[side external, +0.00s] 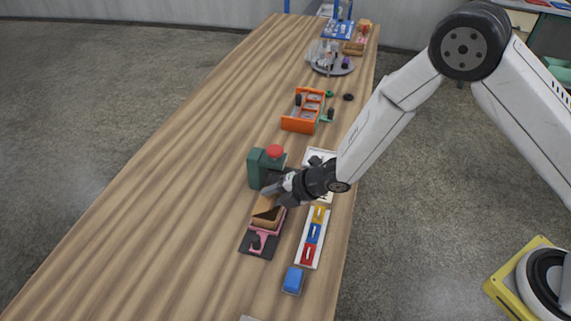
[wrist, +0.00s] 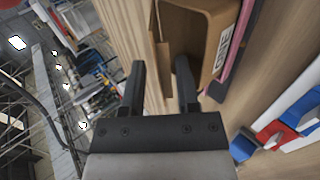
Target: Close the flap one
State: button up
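A small brown cardboard box (side external: 268,211) with an open top stands on a pink and dark base near the middle of the table. In the wrist view the box (wrist: 210,42) shows its hollow inside and a white label whose letters I cannot read surely. A thin cardboard panel (wrist: 157,75), which looks like a raised flap or side, stands at the box's left edge. My gripper (side external: 279,192) is at the far edge of the box. In the wrist view my gripper (wrist: 160,78) has its fingers apart, one on each side of the panel; contact cannot be told.
A dark green block with a red top (side external: 266,165) stands close behind my gripper. A white strip with yellow, blue and red parts (side external: 312,237) and a blue block (side external: 292,279) lie to the right. An orange rack (side external: 303,110) is farther back. The table's left side is clear.

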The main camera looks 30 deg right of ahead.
jog(key=shift+x, duration=1.05)
grip_shut()
jog(key=shift+f, duration=0.1)
jog(key=shift+s+d+f+t+y, duration=0.15)
jog(key=shift+f+t+y, duration=0.1)
jog(key=shift+t+y, duration=0.45)
jog(key=shift+s+d+f+t+y, duration=0.1)
jog(key=shift+f+t+y, duration=0.1)
jog(key=shift+t+y, duration=0.5)
